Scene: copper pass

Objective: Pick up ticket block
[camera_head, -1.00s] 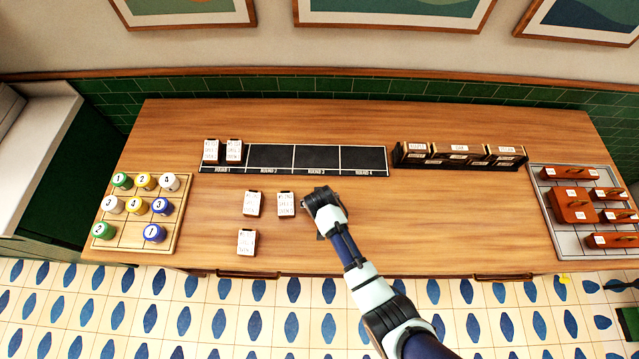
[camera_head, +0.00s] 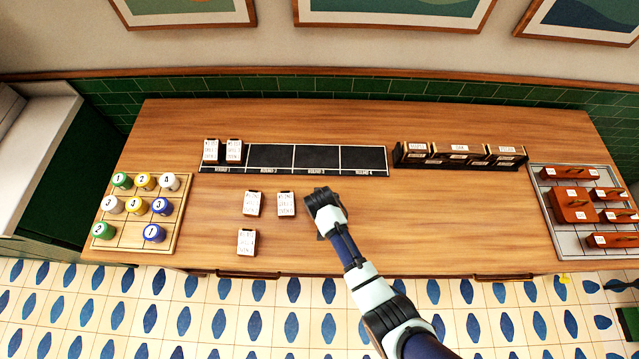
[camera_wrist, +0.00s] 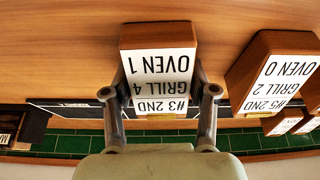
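A brown ticket block (camera_wrist: 158,36) with a white label reading #3 2ND, GRILL 4, OVEN 1 stands upside down in the wrist view, between my gripper's fingers (camera_wrist: 159,85). The fingers lie along both its sides and appear to touch them. In the head view my gripper (camera_head: 325,207) is low over the table and hides this block. A second ticket block (camera_wrist: 270,70), labelled #5 2ND, GRILL 2, OVEN 0, stands beside it, apart from the fingers; it also shows in the head view (camera_head: 286,204).
More ticket blocks stand on the table (camera_head: 253,204), (camera_head: 246,242), and two stand at the left of the black round board (camera_head: 318,158). A dark rack (camera_head: 459,155) is back right. A token tray (camera_head: 178,200) is left, a grey tray (camera_head: 563,246) right. Table right of my gripper is clear.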

